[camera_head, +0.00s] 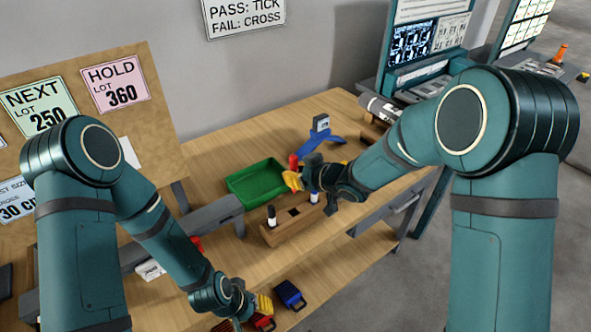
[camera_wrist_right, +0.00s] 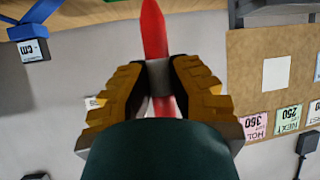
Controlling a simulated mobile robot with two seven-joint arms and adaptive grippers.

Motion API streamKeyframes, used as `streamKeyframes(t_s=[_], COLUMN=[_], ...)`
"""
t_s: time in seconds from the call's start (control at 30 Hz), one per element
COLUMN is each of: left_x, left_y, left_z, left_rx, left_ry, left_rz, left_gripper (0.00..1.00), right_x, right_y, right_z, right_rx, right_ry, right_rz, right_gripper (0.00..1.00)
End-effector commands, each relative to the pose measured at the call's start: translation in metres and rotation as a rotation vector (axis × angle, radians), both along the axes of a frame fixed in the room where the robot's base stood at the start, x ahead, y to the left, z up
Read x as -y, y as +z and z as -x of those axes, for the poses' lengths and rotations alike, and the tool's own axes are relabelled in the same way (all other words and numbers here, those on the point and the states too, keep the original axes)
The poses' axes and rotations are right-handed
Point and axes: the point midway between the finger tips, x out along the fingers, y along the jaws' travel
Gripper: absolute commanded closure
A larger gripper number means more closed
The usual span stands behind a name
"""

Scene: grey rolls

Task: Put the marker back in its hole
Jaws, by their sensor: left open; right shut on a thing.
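My right gripper (camera_head: 292,181) is shut on a red marker (camera_head: 293,161), held above the table beyond the wooden block. The right wrist view shows the red marker (camera_wrist_right: 155,30) with a grey band between the ridged yellow fingers of the right gripper (camera_wrist_right: 160,82). The wooden block (camera_head: 299,228) stands on the table with a dark hole (camera_head: 293,211) in its top. A black-and-white marker (camera_head: 271,218) stands upright in its left end, and another dark-topped one (camera_head: 314,197) at its right end. My left gripper (camera_head: 262,305) is open, low at the front.
A green tray (camera_head: 240,184) lies behind the block. A blue stand (camera_head: 322,137) is further back. A blue item (camera_head: 290,295) and a red item (camera_head: 263,322) are near my left gripper. A white cylinder (camera_head: 378,107) lies at the back right.

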Motion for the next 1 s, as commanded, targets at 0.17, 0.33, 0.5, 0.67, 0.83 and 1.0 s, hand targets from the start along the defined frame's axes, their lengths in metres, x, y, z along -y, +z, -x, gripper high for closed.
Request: streamKeyframes(t_s=[0.17,0.33,0.5,0.67,0.83,1.0], left_x=[0.000,0.000,0.000,0.000,0.000,0.000], left_y=[-0.002,-0.003,-0.004,-0.004,-0.004,-0.004], left_z=[0.001,0.001,0.001,0.002,0.002,0.002], left_rx=[-0.002,-0.002,-0.003,-0.003,-0.004,-0.003], left_ry=[-0.002,-0.002,-0.002,-0.002,-0.003,-0.002], left_rz=[0.000,0.000,0.000,0.000,0.000,0.000], left_gripper=[0.53,0.53,0.53,0.53,0.53,0.53], right_x=[0.001,0.001,0.000,0.001,0.001,0.000], right_y=[-0.018,-0.033,-0.047,-0.058,-0.064,-0.066], right_z=[0.000,0.000,-0.001,-0.001,-0.001,0.000], right_rx=[-0.003,-0.002,-0.001,-0.002,-0.001,-0.001], right_ry=[0.043,0.087,0.130,0.159,0.178,0.183], right_rz=[-0.002,-0.001,-0.002,-0.001,-0.002,-0.002], right_gripper=[1.00,1.00,1.00,1.00,1.00,1.00])
